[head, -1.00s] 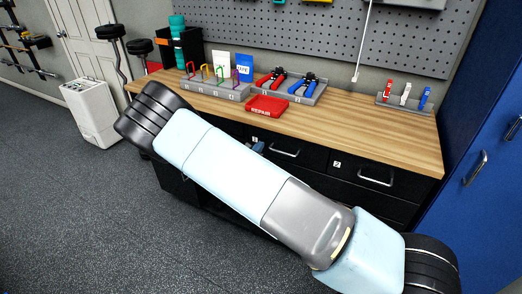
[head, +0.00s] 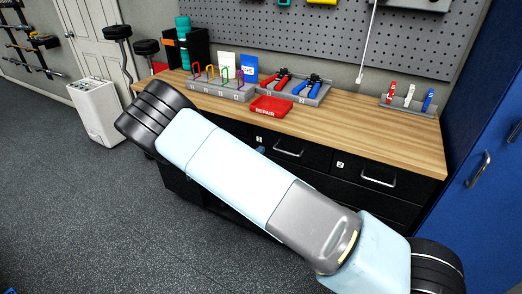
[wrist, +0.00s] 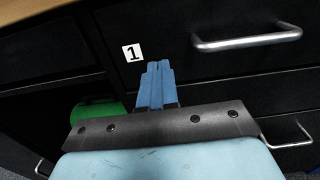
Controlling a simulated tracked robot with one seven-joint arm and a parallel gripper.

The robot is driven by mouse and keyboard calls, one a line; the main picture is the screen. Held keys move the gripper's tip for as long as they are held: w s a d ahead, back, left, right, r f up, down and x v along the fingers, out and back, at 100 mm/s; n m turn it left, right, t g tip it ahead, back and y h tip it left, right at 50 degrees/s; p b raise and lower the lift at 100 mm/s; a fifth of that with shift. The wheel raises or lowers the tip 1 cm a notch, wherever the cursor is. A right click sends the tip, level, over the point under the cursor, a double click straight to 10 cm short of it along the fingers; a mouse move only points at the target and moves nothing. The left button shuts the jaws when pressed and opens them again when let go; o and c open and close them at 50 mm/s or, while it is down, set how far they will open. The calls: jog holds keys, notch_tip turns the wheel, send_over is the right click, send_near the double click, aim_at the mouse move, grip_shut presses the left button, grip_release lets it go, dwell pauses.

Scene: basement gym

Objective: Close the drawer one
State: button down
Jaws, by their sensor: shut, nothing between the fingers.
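Drawer one is the black drawer front with a white "1" label (head: 258,139) and a silver bar handle (head: 288,150), under the wooden bench top. It looks about level with drawer two (head: 340,164); I cannot tell if a small gap is left. In the wrist view its label (wrist: 132,52) and handle (wrist: 247,40) show close up. My gripper (wrist: 157,68) is shut and empty, its blue fingertips in front of drawer one between label and handle. I cannot tell whether they touch it. In the head view my arm hides most of my gripper and the lower cabinet.
A wooden bench top (head: 340,130) holds a red "REPAIR" tray (head: 271,107), pliers and a rack of coloured shackles. A blue locker (head: 480,180) stands at right. A green object (wrist: 98,109) is in the dark space left of the drawer.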

jog(key=v, duration=1)
jog(key=s+d+r+m+g+h, duration=0.1)
jog(key=s+d+r+m+g, duration=0.3)
jog(key=d+r+m+g, duration=0.5)
jog(key=s+d+r+m+g, duration=0.3)
jog(key=d+r+m+g, duration=0.2)
jog(key=d+r+m, duration=0.65)
jog(key=s+d+r+m+t+y, duration=0.1)
jog(key=s+d+r+m+y, duration=0.3)
jog(key=s+r, duration=0.5)
jog(key=s+d+r+m+t+y, duration=0.2)
jog(key=s+d+r+m+y, duration=0.3)
jog(key=s+r, duration=0.4)
jog(key=shift+s+d+m+t, duration=0.35)
jog(key=shift+s+m, duration=0.2)
jog(key=shift+s, duration=1.8)
jog(key=shift+r, duration=0.1)
